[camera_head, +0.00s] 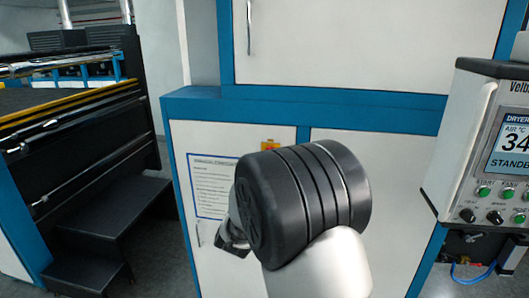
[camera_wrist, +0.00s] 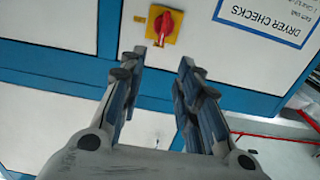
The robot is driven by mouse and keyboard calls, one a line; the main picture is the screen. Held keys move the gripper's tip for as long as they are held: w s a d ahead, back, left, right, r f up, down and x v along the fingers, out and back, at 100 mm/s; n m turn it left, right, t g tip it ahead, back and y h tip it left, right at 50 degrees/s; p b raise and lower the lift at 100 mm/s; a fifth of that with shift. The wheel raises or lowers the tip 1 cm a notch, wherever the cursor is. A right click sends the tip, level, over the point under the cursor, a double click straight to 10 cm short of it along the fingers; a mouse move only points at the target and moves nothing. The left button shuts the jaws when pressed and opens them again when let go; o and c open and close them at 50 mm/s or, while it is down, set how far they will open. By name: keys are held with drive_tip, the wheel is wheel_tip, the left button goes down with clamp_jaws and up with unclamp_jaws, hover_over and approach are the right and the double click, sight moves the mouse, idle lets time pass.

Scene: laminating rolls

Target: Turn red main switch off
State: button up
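In the head view part of my gripper (camera_head: 233,240) shows dark at the lower left of my wrist.
A DRYER CHECKS sheet (camera_wrist: 268,18) is beside the switch; the sheet (camera_head: 212,185) also shows in the head view. A control panel (camera_head: 470,150) with a display and knobs stands at the right. A dark machine with steps (camera_head: 110,205) stands at the left.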

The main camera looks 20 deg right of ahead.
drive_tip(key=p+x, duration=0.1)
drive_tip(key=x, duration=1.4)
drive_tip(key=shift+w, duration=0.2)
drive_tip(key=shift+c, duration=0.6)
clamp_jaws()
